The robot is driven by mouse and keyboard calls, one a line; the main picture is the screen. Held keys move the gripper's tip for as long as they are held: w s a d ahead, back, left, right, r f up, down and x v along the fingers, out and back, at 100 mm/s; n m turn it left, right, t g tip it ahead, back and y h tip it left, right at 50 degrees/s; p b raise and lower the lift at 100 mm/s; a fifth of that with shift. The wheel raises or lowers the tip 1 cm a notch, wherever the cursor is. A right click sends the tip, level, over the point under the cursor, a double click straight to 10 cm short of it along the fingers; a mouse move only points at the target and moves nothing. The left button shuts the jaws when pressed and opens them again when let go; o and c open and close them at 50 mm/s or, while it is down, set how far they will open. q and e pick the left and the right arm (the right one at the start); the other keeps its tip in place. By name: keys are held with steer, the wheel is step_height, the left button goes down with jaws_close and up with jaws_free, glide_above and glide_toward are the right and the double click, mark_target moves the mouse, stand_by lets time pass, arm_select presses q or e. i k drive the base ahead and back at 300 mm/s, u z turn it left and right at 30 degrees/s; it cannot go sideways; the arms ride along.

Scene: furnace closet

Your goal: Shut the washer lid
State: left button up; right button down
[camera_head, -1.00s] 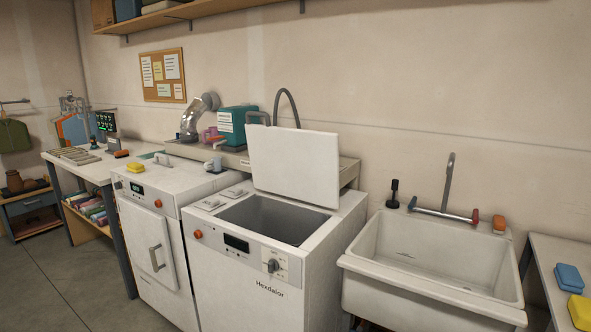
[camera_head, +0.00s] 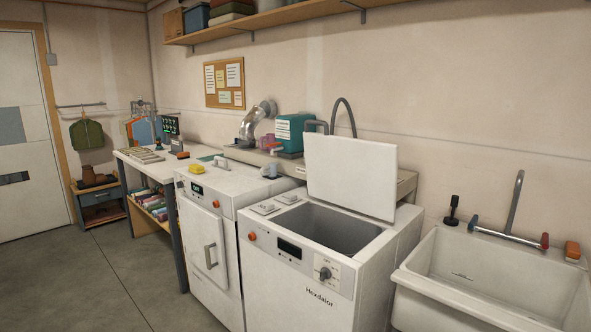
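The white top-loading washer (camera_head: 290,288) stands right of centre, with a dark display and a round knob on its front panel. Its lid (camera_head: 350,178) is open and stands nearly upright at the back of the top, leaning against nothing I can make out. The washer's opening (camera_head: 335,228) shows a grey, empty-looking tub; its bottom is hidden. Neither of my grippers is in view.
A white front-door machine (camera_head: 207,248) stands close on the washer's left, with a yellow sponge (camera_head: 197,169) on top. A white sink (camera_head: 490,278) is on the right. A shelf (camera_head: 275,22) hangs above. Open floor (camera_head: 95,285) lies at front left.

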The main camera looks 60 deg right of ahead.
mark_target(360, 175)
steer(key=u, duration=0.25)
steer(key=k, duration=1.65)
steer(key=z, duration=2)
steer(key=i, duration=0.5)
steer(key=z, duration=0.05)
